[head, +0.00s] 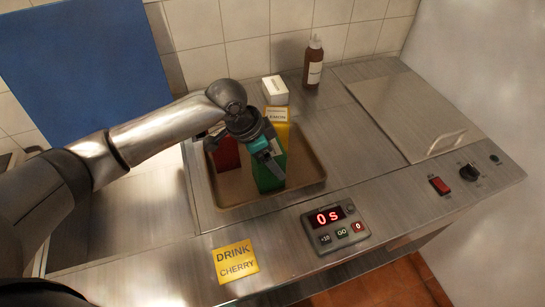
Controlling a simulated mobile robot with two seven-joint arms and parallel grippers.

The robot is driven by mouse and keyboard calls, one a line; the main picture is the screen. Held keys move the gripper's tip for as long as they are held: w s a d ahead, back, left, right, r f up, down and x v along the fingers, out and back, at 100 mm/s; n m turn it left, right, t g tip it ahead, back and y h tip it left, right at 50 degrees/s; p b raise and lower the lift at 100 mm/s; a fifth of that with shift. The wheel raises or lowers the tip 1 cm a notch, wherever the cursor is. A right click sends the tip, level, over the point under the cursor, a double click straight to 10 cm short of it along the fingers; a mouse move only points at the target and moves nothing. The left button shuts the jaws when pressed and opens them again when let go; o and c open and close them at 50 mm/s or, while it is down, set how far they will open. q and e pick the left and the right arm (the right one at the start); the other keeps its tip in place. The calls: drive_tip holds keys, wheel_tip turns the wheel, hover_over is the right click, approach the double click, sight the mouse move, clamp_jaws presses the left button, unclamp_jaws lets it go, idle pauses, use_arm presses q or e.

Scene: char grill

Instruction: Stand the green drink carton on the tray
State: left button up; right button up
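The green drink carton (268,181) is upright over the right part of the metal tray (235,191). Its base looks at or just above the tray floor; I cannot tell if it touches. My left gripper (273,168) is at the carton's top, with one grey finger against its near side. The other finger is hidden, so its grip is unclear. A red carton (226,156) stands in the tray's left part, partly behind my arm. A yellow carton marked LEMON (277,115) is behind the gripper, its lower part hidden. My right gripper is not in view.
A white box (275,90) and a brown bottle (313,65) stand at the back. A yellow DRINK CHERRY card (235,261) and a timer panel (335,225) reading 0 s are in front. A lidded grill (415,110) is at right.

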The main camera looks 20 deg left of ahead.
use_arm(q)
drive_tip(key=o, duration=1.5)
drive_tip(key=p+v, duration=0.1)
drive_tip(key=v, duration=1.1)
drive_tip(key=shift+r, duration=0.15)
